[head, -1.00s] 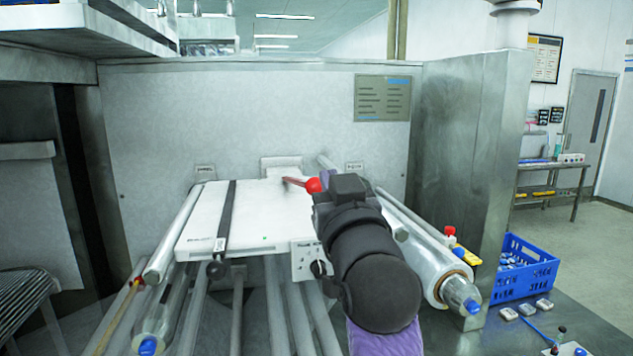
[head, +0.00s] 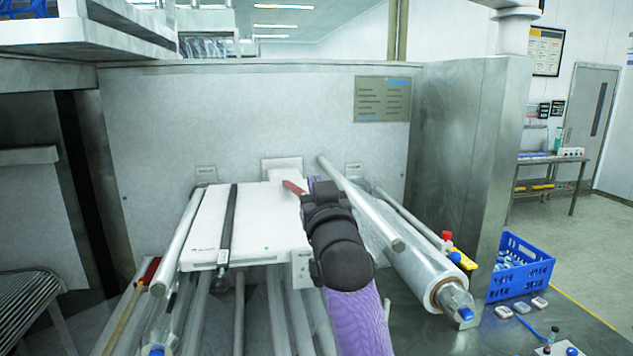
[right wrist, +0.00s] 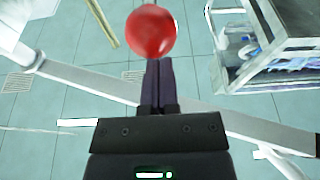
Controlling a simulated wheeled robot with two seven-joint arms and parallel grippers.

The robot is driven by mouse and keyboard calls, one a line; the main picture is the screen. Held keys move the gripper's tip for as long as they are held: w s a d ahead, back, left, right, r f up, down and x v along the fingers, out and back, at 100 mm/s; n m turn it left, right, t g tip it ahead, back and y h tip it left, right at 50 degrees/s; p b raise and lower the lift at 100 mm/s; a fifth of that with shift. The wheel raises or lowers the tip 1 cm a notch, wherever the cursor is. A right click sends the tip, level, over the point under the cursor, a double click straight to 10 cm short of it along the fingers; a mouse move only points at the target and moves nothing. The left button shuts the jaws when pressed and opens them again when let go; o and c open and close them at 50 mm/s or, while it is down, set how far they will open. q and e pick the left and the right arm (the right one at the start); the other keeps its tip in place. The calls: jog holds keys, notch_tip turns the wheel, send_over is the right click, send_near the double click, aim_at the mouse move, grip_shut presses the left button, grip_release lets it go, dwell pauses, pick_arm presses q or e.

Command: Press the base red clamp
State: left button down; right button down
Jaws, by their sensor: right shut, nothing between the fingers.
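The red clamp lever (head: 293,188) stands at the back right edge of the white plate (head: 265,228) and slants down to the right in the head view. Its ball end is hidden there behind my right gripper (head: 322,196). In the right wrist view the red ball (right wrist: 151,30) is just beyond the tips of my right gripper (right wrist: 157,63). The dark fingers are together with nothing between them. The tips look close to the ball or against it; I cannot tell if they touch. My left gripper is not in view.
A steel bar (head: 360,205) and a clear film roll (head: 425,275) lie right of the plate. A black strap (head: 229,222) crosses the plate. A grey panel (head: 250,115) rises behind it. A blue crate (head: 522,268) stands at the right.

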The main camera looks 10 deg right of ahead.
jog(key=shift+f, duration=0.55)
